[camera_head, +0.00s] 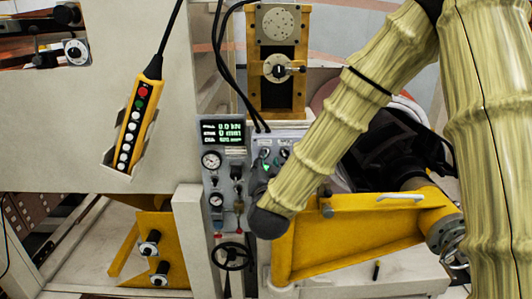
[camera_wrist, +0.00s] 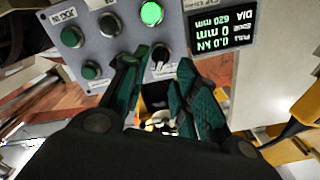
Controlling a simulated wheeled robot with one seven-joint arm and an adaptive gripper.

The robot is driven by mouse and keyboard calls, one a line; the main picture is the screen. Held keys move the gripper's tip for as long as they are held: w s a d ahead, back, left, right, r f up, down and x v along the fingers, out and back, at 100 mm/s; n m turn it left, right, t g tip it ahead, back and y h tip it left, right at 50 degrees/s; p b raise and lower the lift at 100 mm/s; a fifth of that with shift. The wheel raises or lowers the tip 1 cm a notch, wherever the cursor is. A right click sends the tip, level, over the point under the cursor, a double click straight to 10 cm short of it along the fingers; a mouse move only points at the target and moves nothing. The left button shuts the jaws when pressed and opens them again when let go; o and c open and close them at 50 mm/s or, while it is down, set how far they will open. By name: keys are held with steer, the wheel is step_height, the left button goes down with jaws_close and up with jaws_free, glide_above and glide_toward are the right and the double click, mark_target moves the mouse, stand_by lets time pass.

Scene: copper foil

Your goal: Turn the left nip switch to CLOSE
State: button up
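In the wrist view, a grey control panel (camera_wrist: 125,32) shows upside down, with a black rotary switch (camera_wrist: 160,54) near its edge. My gripper (camera_wrist: 158,66) has its two teal fingers apart, one on each side of the switch in the picture. I cannot tell whether either finger touches it. Which nip switch this is, and its setting, cannot be read. In the head view, the small panel (camera_head: 265,153) is partly hidden by my arm, and my gripper is hidden there too.
A lit green button (camera_wrist: 151,13) and several dark green buttons (camera_wrist: 71,37) sit close to the switch. A display (camera_wrist: 222,30) is beside the panel. In the head view, a yellow pendant (camera_head: 138,115) hangs left, and a yellow bracket (camera_head: 365,235) stands below right of the panel.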

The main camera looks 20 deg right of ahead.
steer(key=shift+p+x, duration=0.75)
steer(key=shift+x, duration=1.75)
jaws_close()
steer(key=shift+n, duration=0.4)
steer(key=n+b, duration=0.1)
steer(key=n, duration=0.4)
steer(key=n+b, duration=0.2)
steer(key=n, duration=0.4)
steer(key=shift+a, duration=0.25)
